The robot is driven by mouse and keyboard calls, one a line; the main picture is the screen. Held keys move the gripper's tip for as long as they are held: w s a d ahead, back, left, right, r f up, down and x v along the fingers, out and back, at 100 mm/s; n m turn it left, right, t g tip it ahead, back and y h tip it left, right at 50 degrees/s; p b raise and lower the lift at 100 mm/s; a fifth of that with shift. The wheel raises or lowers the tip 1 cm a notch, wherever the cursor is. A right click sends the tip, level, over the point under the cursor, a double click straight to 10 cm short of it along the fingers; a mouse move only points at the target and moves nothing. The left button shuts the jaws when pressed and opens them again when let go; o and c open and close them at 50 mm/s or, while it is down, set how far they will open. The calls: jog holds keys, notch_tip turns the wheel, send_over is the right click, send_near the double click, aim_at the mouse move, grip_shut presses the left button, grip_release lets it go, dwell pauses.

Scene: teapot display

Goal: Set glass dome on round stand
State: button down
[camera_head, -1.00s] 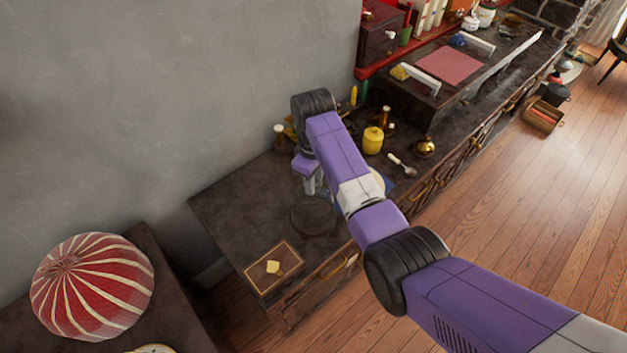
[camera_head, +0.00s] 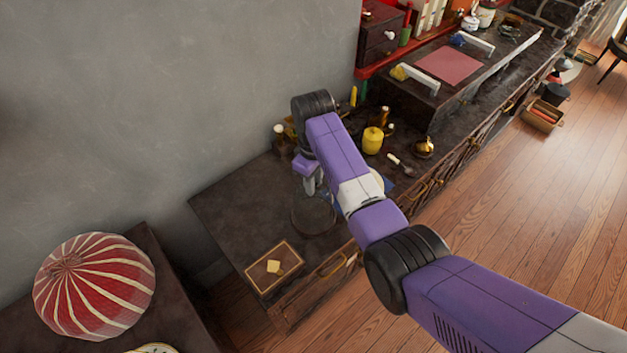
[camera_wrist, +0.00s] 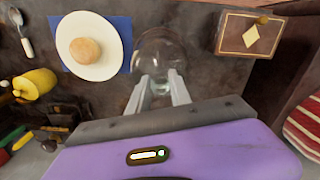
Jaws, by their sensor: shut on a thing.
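A clear glass dome (camera_wrist: 155,47) is in my gripper (camera_wrist: 160,84) in the wrist view. The two fingers are shut on its small top knob. In the head view the see-through dome (camera_head: 316,215) shows just below my gripper (camera_head: 311,186), over the dark counter. I cannot tell whether its rim touches the counter. A white round plate (camera_wrist: 105,70) with a bun (camera_wrist: 86,51) lies left of the dome in the wrist view, on a blue cloth. My arm hides most of this plate in the head view. I cannot clearly make out a separate round stand.
A wooden box (camera_head: 262,284) with a pale diamond lies near the counter's end; it also shows right of the dome in the wrist view (camera_wrist: 231,41). The counter (camera_head: 230,210) left of the dome is bare.

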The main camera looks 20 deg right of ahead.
jog(key=shift+f+b, duration=0.4)
jog(key=shift+f, duration=0.2)
dwell(0.3)
jog(key=c, duration=1.5)
grip_release()
jog(key=shift+o, duration=0.2)
notch_tip(320, 180, up, 3)
jog(key=p, duration=0.3)
jog(key=shift+r, duration=0.15)
jog(key=shift+r+p, duration=0.5)
jog(key=shift+r, duration=3.4)
